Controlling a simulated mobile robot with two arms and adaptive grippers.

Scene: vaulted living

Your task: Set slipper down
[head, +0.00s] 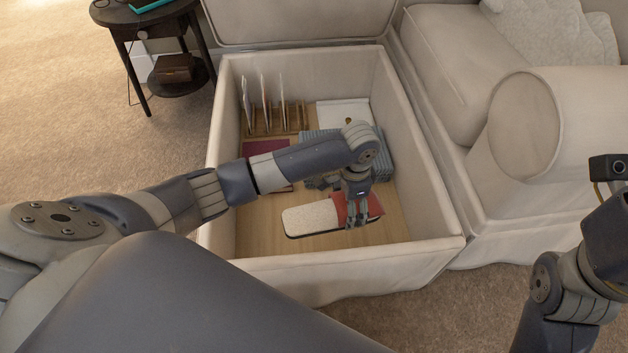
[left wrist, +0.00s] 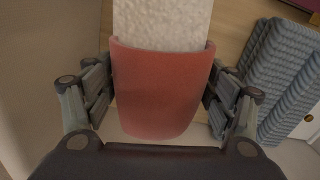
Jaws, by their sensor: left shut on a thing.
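The slipper has a cream fleece sole (head: 312,219) and a red toe cover (head: 374,205). It is inside the open cream storage ottoman (head: 440,243), low over or on the wooden floor of the box; I cannot tell whether it touches. My left gripper (head: 357,222) reaches down into the box and is shut on the slipper at its red end. In the left wrist view the red toe cover (left wrist: 160,92) sits between the two fingers, with the fleece sole (left wrist: 160,22) pointing away. My right gripper does not show; only part of my right arm is at the right edge.
Inside the ottoman are a wooden rack (head: 277,120) with upright sheets, a dark red flat item (head: 262,150), a folded blue-grey knit (head: 384,165) and a white item (head: 343,112). A sofa (head: 470,190) adjoins on the right. Bare box floor shows left of the slipper.

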